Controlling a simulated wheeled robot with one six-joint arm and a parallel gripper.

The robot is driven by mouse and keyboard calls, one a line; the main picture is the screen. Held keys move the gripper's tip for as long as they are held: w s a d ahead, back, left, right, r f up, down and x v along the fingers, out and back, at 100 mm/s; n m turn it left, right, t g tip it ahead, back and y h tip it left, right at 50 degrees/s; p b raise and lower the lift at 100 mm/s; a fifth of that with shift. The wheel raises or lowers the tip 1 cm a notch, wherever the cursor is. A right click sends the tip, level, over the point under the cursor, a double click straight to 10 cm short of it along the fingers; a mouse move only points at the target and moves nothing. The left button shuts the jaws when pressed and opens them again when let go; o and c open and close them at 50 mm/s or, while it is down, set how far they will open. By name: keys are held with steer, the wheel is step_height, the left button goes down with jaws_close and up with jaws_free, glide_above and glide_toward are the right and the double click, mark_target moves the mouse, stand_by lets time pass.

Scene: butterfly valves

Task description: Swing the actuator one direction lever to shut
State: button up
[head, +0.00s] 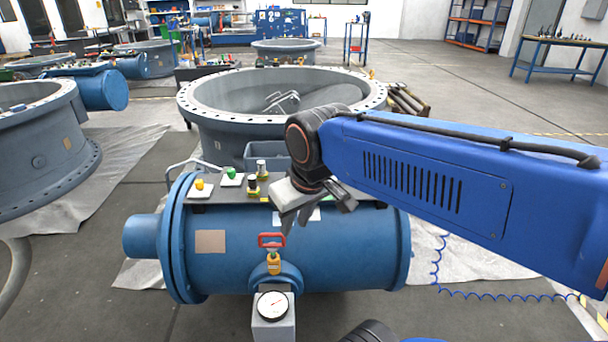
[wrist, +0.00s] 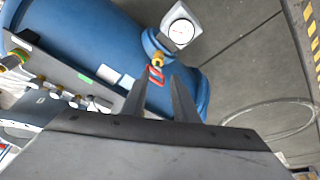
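The blue cylindrical actuator (head: 340,250) lies in front of the big grey valve ring; it also shows in the wrist view (wrist: 90,35). A dark panel (head: 225,190) on its top carries small yellow, green and brass fittings. A red handle (head: 271,241) on a brass fitting (head: 274,264) stands at the actuator's front, also in the wrist view (wrist: 155,75). My gripper (head: 292,225) points down above the actuator.
A round gauge (head: 273,305) on a grey box stands before the red handle. The large flanged valve ring (head: 205,120) is behind the actuator, and another ring (head: 40,150) is at left. The grey floor (head: 500,110) at back right is mostly clear.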

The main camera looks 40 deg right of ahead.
steer(key=w+d+r+g+h, duration=0.15)
steer(key=w+d+r, duration=0.35)
steer(key=w+d, duration=0.5)
steer(key=w+d+r+g, duration=0.3)
steer(key=w+d+r, duration=0.25)
steer(key=w, duration=0.85)
steer(key=d+f, duration=0.1)
steer(key=f, duration=0.5)
steer(key=d+f, duration=0.1)
steer(key=f, duration=0.4)
steer(key=d+f, duration=0.2)
steer(key=f, duration=0.4)
steer(key=shift+s+d+f, duration=0.1)
steer(key=shift+s+f, duration=0.2)
steer(key=shift+s, duration=0.05)
steer(key=shift+c, duration=0.7)
jaws_close()
steer(key=shift+m, duration=0.3)
